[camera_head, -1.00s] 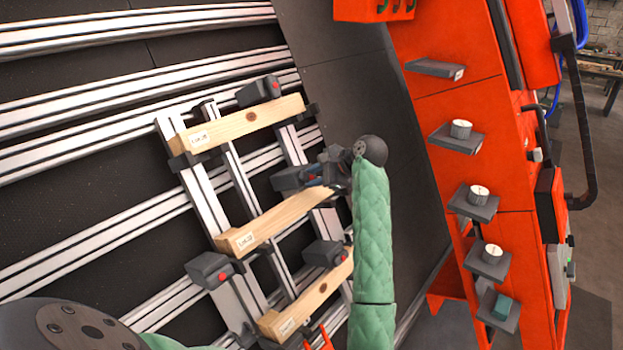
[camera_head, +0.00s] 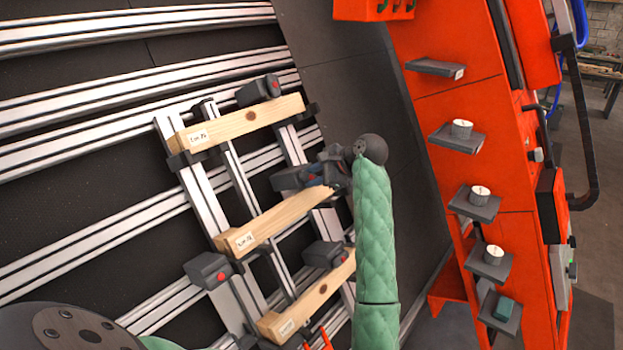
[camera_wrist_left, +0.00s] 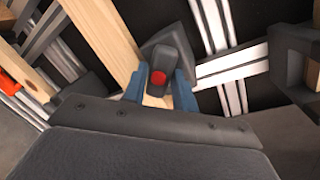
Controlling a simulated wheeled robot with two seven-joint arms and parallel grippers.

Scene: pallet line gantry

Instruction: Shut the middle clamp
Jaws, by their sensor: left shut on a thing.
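The middle clamp (camera_head: 287,179) is a dark grey block at the upper right end of the middle wooden beam (camera_head: 275,220). My left gripper (camera_head: 322,172) is at this clamp, at the top of my green-sleeved arm. In the left wrist view, the blue fingers of the gripper (camera_wrist_left: 160,92) stand on either side of the clamp's dark, red-tipped handle (camera_wrist_left: 158,62) and are shut on it. The beam (camera_wrist_left: 108,35) runs beside and below it. The fingers hide part of the clamp, and I cannot tell how far it is closed. My right gripper is not in view.
Other dark red-tipped clamps sit by the upper beam (camera_head: 258,90) and lower beam (camera_head: 325,253), with one at lower left (camera_head: 208,270). Aluminium rails (camera_head: 80,155) cross the left. An orange frame (camera_head: 455,100) with small shelves stands at right.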

